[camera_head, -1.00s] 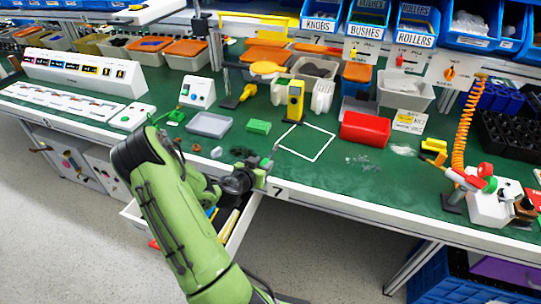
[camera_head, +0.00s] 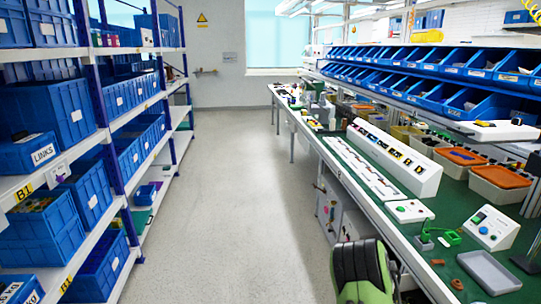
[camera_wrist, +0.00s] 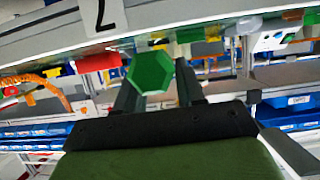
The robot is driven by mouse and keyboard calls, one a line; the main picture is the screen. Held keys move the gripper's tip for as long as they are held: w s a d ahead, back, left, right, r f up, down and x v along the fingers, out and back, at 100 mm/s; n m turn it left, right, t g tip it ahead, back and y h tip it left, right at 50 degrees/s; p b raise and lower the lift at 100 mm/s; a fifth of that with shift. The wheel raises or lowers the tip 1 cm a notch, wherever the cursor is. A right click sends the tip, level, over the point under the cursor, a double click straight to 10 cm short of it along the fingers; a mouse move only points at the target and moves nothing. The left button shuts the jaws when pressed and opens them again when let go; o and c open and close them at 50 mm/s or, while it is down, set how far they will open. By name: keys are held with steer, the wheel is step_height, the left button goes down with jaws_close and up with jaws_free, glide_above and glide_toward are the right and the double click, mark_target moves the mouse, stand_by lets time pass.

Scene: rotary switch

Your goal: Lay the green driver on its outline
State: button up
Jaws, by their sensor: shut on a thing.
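In the wrist view the green driver (camera_wrist: 150,72) shows as a green six-sided end, seen end-on between the two dark fingers of my gripper (camera_wrist: 158,88). My gripper is shut on it. The rest of the driver is hidden behind that end. My gripper is outside the current head view, where only part of my green arm shows at the bottom edge. The driver's outline is not recognisable in either current view.
In the head view a workbench (camera_head: 447,262) runs along the right, with a grey tray (camera_head: 489,272) and a white button box (camera_head: 493,228). Blue-bin shelves (camera_head: 107,137) stand left, with clear floor (camera_head: 222,200) between. The wrist view shows a number label (camera_wrist: 100,18) on an edge.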

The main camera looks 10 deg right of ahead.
steer(key=w+a+f+n+t+y, duration=0.15)
steer(key=w+a+n+t, duration=0.45)
steer(key=w+a, duration=0.6)
steer(key=w+a+r+n+t+y, duration=0.1)
steer(key=w+a+n+t+y, duration=0.35)
steer(key=w+a, duration=0.7)
steer(key=w+a+n+t+y, duration=0.1)
steer(key=w+a+n+t, duration=0.1)
steer(key=a, duration=0.4)
steer(key=w+a+n+t+y, duration=0.2)
steer(key=w+a+n, duration=0.1)
steer(key=a, duration=0.4)
steer(key=shift+w+a+f, duration=0.2)
steer(key=shift+a+f, duration=0.05)
steer(key=shift+f, duration=0.15)
steer(key=shift+d+n, duration=0.1)
steer(key=shift+n, duration=0.15)
